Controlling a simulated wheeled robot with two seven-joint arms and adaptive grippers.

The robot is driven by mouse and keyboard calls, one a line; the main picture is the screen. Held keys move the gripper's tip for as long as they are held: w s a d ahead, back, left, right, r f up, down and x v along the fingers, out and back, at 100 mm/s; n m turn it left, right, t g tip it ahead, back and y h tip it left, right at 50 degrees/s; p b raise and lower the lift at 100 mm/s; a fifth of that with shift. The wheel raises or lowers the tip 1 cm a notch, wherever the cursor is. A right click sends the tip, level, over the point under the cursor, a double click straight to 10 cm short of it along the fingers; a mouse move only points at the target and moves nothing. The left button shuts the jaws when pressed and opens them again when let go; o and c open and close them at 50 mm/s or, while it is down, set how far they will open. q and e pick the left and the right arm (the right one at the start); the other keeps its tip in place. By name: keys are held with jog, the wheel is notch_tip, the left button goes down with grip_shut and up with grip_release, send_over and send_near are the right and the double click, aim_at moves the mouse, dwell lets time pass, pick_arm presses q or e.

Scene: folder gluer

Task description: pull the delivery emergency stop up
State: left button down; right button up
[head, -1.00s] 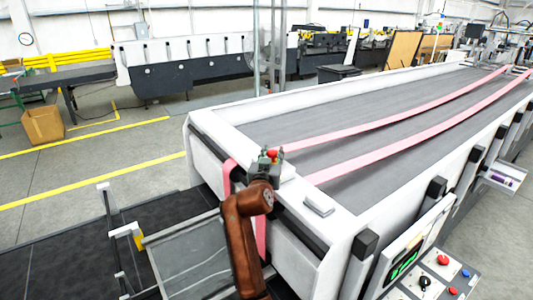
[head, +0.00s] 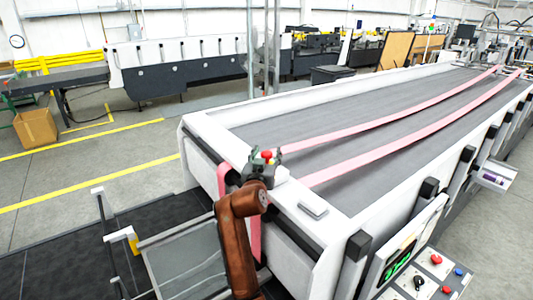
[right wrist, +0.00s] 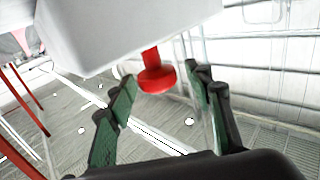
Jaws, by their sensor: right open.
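The delivery emergency stop (head: 267,155) is a small red mushroom button at the near end of the wide conveyor. In the right wrist view its red head and stem (right wrist: 154,76) stick out from a white housing (right wrist: 120,25), which fills the top of that picture. My right gripper (head: 264,158) is at the button, with its arm coming up from below. In the right wrist view the green-padded fingers (right wrist: 161,80) are open, one on each side of the red head, with a visible gap on both sides. My left gripper is not in view.
The grey conveyor bed (head: 340,110) with pink belts (head: 370,155) runs away to the upper right. A flat grey block (head: 313,209) lies on the white end frame. A control panel (head: 425,275) with red, black and blue controls stands at lower right.

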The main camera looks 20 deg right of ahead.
jog(key=v, duration=0.7)
jog(key=shift+s+a, duration=0.15)
jog(key=shift+s, duration=0.05)
